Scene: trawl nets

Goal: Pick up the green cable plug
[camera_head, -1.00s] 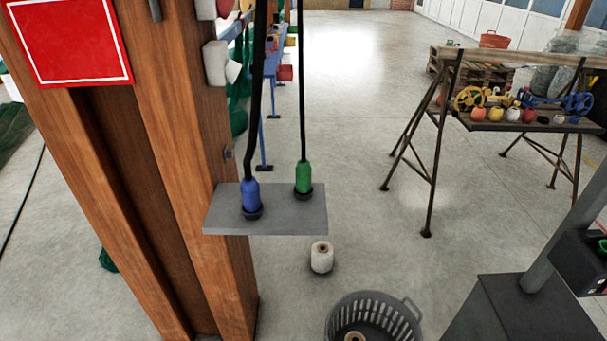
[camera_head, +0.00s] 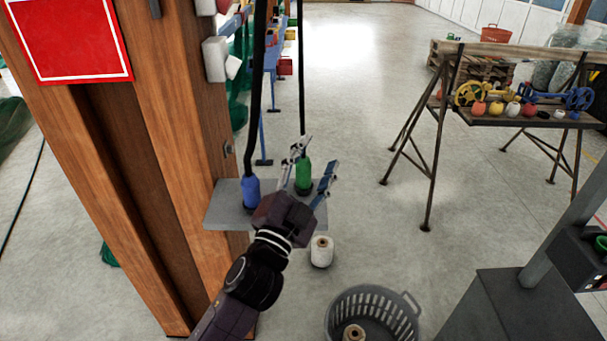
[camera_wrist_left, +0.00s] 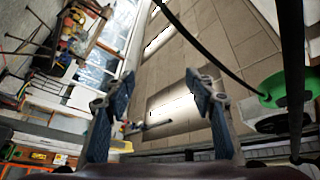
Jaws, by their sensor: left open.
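The green cable plug (camera_head: 303,175) stands upright on a small grey shelf (camera_head: 223,212) fixed to the wooden post, with a black cable rising from its top. The blue plug (camera_head: 251,190) stands to its left. My left gripper (camera_head: 312,160) is open and empty over the shelf; in the head view its fingers appear on either side of the green plug. In the left wrist view the fingers (camera_wrist_left: 153,95) are apart with nothing between them, and the green plug (camera_wrist_left: 288,90) is at the right edge, outside the right finger. My right gripper is not in view.
The wooden post (camera_head: 190,130) with a red sign (camera_head: 80,40) is close on the left. A white spool (camera_head: 321,251) and grey basket (camera_head: 345,310) are on the floor below. A trestle table (camera_head: 470,118) with colored parts stands back right. The floor between is clear.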

